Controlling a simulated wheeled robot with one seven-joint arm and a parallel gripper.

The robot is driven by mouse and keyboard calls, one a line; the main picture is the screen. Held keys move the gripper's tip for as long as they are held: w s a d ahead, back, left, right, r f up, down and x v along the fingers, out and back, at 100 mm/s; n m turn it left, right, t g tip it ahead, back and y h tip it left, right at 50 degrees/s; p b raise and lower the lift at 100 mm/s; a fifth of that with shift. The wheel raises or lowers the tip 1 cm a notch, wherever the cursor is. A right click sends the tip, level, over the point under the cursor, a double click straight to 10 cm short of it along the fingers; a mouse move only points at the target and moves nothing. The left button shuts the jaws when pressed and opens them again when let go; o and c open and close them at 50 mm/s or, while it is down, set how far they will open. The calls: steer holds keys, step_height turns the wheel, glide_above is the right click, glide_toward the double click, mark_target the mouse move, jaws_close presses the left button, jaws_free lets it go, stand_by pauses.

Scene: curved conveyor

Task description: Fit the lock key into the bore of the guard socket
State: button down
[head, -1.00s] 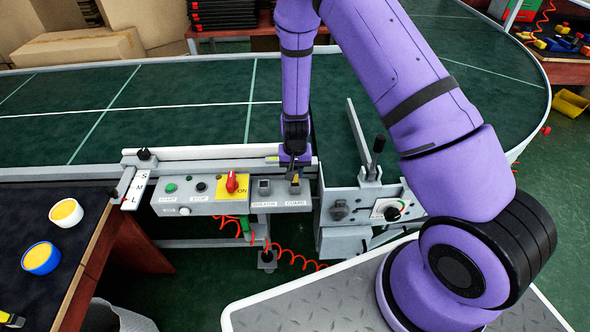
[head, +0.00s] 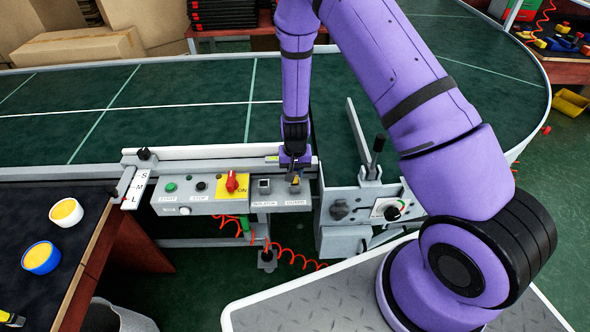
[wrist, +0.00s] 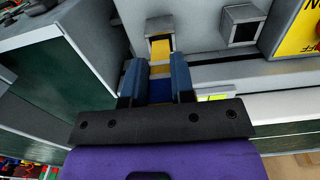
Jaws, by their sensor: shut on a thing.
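The lock key is yellow and shows in the wrist view (wrist: 161,48), clamped between the two blue fingers of my gripper (wrist: 158,63). Its far end is at the opening of the grey guard socket (wrist: 158,24) and looks to be at least in its mouth. How deep it sits in the bore I cannot tell. In the head view my gripper (head: 295,165) points down just above the guard socket (head: 295,188), at the right end of the control panel. The key is mostly hidden there by the gripper.
The isolator socket (head: 264,186) stands just left of the guard socket; its dark square bore shows in the wrist view (wrist: 243,33). A grey plate with knobs (head: 352,207) stands close on the right.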

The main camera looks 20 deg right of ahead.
mark_target(295, 181)
steer(key=shift+f, duration=1.95)
steer(key=c, duration=0.9)
jaws_free()
step_height(295, 181, up, 11)
steer(key=shift+f, duration=0.1)
